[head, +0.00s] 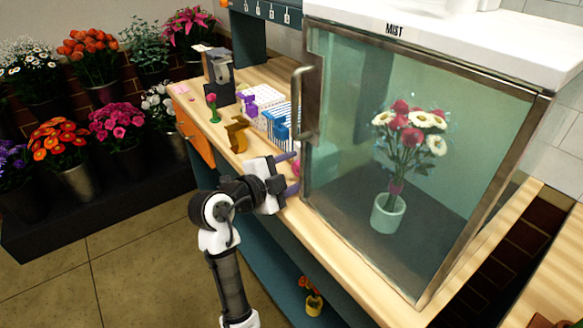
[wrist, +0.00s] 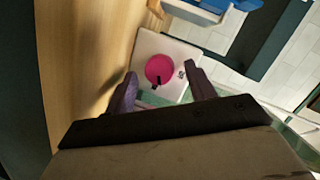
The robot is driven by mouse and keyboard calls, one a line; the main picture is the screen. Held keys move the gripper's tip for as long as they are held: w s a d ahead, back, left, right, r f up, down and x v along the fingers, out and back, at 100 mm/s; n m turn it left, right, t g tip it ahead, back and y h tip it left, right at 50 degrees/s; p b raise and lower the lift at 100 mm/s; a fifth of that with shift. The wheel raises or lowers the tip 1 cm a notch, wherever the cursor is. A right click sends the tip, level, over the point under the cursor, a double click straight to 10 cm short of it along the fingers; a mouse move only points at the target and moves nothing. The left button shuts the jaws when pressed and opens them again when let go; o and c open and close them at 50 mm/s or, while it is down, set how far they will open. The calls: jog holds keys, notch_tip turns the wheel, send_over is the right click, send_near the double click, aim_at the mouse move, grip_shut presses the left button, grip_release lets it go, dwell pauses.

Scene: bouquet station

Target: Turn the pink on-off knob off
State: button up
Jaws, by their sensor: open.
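The pink knob (wrist: 159,69) is a round disc with a dark pointer mark at its lower edge, set on a pale square plate (wrist: 183,54). In the wrist view it lies between and just beyond the tips of my open gripper (wrist: 160,82), apart from the fingers. In the head view a small part of the pink knob (head: 296,168) shows at the left side of the mist cabinet, mostly hidden behind my gripper (head: 290,172) and the cabinet edge. Small markings beside the knob are too blurred to read.
The glass-doored mist cabinet (head: 322,120) with a metal handle (head: 297,100) stands right of my gripper, a bouquet in a pale pot (head: 388,212) inside. A yellow-brown tape dispenser (head: 237,135) and a blue-striped box (head: 277,124) stand behind on the wooden counter (head: 212,132).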

jog(key=shift+w+d+f, duration=0.1)
jog(key=shift+w+d, duration=0.05)
jog(key=c, duration=1)
